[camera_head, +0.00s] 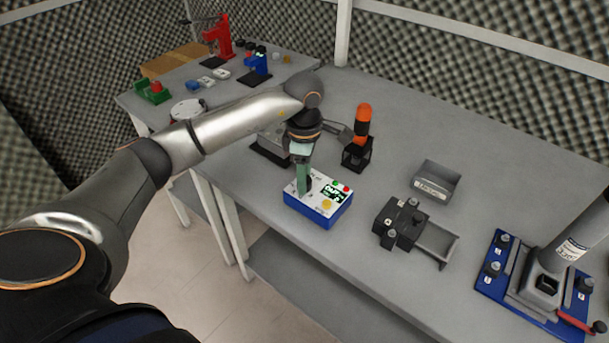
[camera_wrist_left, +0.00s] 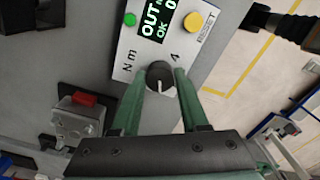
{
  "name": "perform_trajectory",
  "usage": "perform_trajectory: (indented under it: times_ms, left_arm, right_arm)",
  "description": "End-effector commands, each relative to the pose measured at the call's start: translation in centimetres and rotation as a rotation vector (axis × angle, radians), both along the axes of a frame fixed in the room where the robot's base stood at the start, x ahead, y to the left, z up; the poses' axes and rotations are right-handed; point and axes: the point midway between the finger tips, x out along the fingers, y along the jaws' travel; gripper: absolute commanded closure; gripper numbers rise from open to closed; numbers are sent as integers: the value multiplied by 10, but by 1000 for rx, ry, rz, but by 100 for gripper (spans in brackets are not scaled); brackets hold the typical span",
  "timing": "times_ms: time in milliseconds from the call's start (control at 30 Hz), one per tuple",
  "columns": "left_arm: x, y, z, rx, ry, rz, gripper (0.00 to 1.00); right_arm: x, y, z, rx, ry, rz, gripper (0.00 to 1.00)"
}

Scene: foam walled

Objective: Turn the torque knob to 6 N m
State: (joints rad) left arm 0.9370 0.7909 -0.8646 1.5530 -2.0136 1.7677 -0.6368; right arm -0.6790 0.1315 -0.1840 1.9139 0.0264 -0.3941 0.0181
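The torque tester is a blue box with a white top (camera_head: 336,210), on the table in the head view. The dark round torque knob (camera_wrist_left: 160,77) has a white mark pointing toward the bottom of that view. The green fingers of my left gripper (camera_wrist_left: 160,80) stand on either side of the knob, very close to it. I cannot tell whether they touch it. In the head view my left gripper (camera_head: 304,185) hides the knob. My right gripper is not in view.
An orange-topped tool (camera_head: 362,125) in a black stand is behind the box. A black block fixture (camera_head: 396,220) and a grey bin (camera_head: 437,182) are to the right. A blue-based fixture (camera_head: 492,273) stands far right. The table's front edge is close to the box.

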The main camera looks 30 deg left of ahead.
Motion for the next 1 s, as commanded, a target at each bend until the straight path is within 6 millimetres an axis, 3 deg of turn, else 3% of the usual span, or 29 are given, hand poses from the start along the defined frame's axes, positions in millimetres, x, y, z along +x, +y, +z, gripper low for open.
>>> perform_trajectory:
  times_ms: [67, 367, 767, 1000]
  left_arm:
    - [0, 0, 0, 0, 0, 0, 66]
    - [0, 0, 0, -1, 0, -1, 100]
    - [0, 0, 1, -1, 0, 29, 100]
    - [1, 0, 1, -2, -1, 154, 100]
  right_arm:
    - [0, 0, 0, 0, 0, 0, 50]
    - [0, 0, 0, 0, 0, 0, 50]
    - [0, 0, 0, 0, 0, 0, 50]
    - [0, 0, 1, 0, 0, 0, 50]
